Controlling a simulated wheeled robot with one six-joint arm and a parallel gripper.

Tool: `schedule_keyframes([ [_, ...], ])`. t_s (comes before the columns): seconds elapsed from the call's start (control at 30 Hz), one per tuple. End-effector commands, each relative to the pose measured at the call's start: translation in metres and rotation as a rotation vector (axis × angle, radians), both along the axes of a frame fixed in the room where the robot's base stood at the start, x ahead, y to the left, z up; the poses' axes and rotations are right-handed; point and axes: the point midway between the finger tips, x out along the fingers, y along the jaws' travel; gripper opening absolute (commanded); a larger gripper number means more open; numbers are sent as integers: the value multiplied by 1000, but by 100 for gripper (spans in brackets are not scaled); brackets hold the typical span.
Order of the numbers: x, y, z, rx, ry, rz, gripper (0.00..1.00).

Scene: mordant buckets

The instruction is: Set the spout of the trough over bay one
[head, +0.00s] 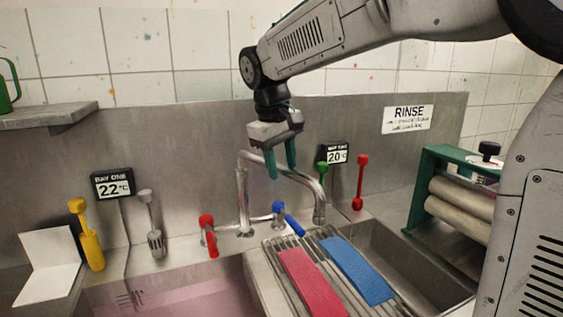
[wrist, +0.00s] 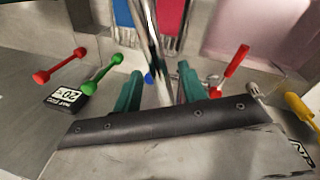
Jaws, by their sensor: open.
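The metal spout (head: 300,176) rises from the deck behind the trough and bends to the right. Its downturned end hangs near the back of the ribbed rack, on the bay two side. Bay one, the left basin (head: 170,300), holds pinkish liquid, with the BAY ONE sign (head: 113,184) reading 22°C behind it. My gripper (head: 282,172) is open, its green fingers pointing down at the spout's upper pipe. In the wrist view the spout pipe (wrist: 151,42) runs between the fingers of my gripper (wrist: 160,85); I cannot tell if they touch it.
The ribbed rack (head: 268,270) bears a red strip (head: 310,283) and a blue strip (head: 357,270). A roller press (head: 460,200) stands right, a yellow-handled tool (head: 90,240) left.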

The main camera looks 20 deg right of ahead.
Motion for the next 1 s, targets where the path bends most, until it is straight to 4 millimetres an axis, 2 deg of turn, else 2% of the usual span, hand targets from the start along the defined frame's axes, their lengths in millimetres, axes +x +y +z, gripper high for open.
schedule_keyframes([
  [0.07, 0, 0, 0, 0, 0, 0, 41],
  [0.2, 0, 0, 0, 0, 0, 0, 2],
  [0.23, 0, 0, 0, 0, 0, 0, 0],
  [0.47, 0, 2, 0, 0, -1, -8, 0],
  [0.67, -3, 12, 0, 0, 0, -64, 0],
  [1.0, -9, 57, 0, 0, 0, -321, 0],
])
